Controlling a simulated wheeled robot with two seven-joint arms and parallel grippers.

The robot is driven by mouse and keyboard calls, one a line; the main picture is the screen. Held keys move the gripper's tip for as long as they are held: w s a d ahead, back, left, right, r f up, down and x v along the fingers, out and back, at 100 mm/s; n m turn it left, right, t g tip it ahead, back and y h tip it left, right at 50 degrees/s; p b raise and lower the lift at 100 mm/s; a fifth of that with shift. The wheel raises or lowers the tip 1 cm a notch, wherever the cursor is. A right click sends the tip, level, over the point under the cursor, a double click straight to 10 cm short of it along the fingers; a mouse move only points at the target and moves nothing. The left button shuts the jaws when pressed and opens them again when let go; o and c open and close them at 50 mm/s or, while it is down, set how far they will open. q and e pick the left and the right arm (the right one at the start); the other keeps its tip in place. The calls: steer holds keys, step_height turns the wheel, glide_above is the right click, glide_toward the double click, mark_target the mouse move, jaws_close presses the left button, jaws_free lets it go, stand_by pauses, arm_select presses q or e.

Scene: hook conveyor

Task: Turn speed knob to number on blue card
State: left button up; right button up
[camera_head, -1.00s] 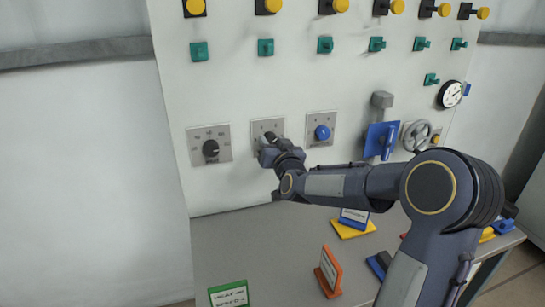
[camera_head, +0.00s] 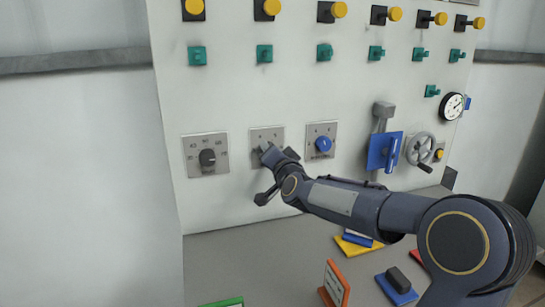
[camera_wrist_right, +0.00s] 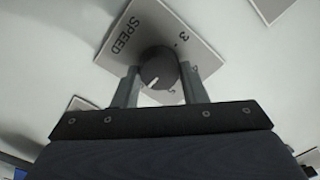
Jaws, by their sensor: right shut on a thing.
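The speed knob (camera_wrist_right: 158,68) is a dark round knob with a white pointer mark, on a grey plate (camera_wrist_right: 139,27) lettered SPEED. A 3 is readable on the plate; other marks are partly covered. My right gripper (camera_wrist_right: 160,82) has one finger on each side of the knob and is shut on it. In the head view my right gripper (camera_head: 270,157) covers most of the knob on the middle plate (camera_head: 266,134). A small blue piece (camera_head: 357,239), perhaps the blue card, lies by a yellow base; its number is not readable. My left gripper is not in view.
A blue lever switch (camera_head: 383,150) and handwheel (camera_head: 420,147) are further right. Orange (camera_head: 336,283) and green (camera_head: 222,303) cards stand on the grey table (camera_head: 225,260).

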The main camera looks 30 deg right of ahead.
stand_by(0.3)
steer(key=o, duration=1)
steer(key=shift+c, duration=0.2)
steer(key=v, duration=0.7)
steer(key=shift+s+a+b, duration=0.15)
steer(key=shift+s+b, duration=0.25)
steer(key=shift+f, duration=0.1)
